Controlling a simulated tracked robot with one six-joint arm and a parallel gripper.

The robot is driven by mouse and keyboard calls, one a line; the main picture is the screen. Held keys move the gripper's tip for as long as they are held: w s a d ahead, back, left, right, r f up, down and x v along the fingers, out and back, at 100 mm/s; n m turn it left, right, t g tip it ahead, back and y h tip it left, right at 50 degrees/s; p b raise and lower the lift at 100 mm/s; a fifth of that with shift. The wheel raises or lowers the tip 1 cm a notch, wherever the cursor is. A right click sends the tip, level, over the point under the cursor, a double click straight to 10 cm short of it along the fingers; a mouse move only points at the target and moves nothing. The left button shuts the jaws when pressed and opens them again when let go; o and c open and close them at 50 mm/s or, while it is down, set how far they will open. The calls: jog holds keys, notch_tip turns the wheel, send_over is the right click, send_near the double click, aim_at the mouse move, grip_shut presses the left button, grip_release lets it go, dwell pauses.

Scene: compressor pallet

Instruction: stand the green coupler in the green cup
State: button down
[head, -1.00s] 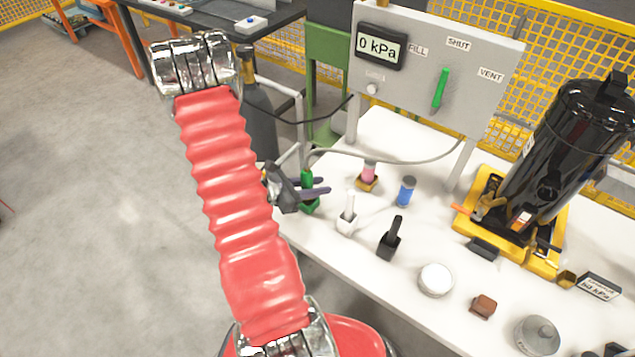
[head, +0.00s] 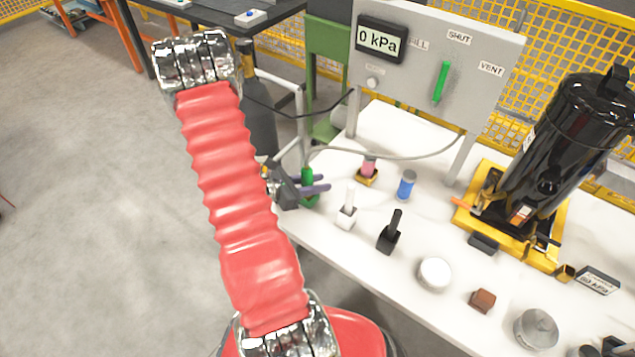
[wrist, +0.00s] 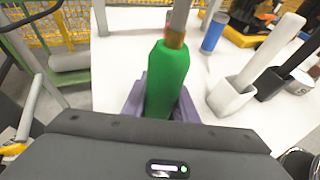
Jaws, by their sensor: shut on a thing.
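The green coupler (head: 308,181) is upright between the fingers of my gripper (head: 315,184), with the grey hose rising from its top. In the wrist view the coupler (wrist: 168,80) fills the middle, with the purple fingers on both sides of it. My gripper is shut on it at the near left edge of the white table. A bit of green (head: 309,201) shows just below the fingers. I cannot tell whether this is the green cup or the coupler's lower end, nor whether the coupler is seated. The wrist view hides what is below the coupler.
A white cup (head: 346,218) and a black cup (head: 389,241), each with an upright piece, stand to the right.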

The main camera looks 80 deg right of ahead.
jog(key=shift+f, duration=0.35)
jog(key=c, duration=1.3)
grip_release()
jog(key=shift+c, duration=0.2)
jog(key=shift+w, duration=0.1)
jog(key=v, duration=1.3)
jog(key=shift+w+a, duration=0.25)
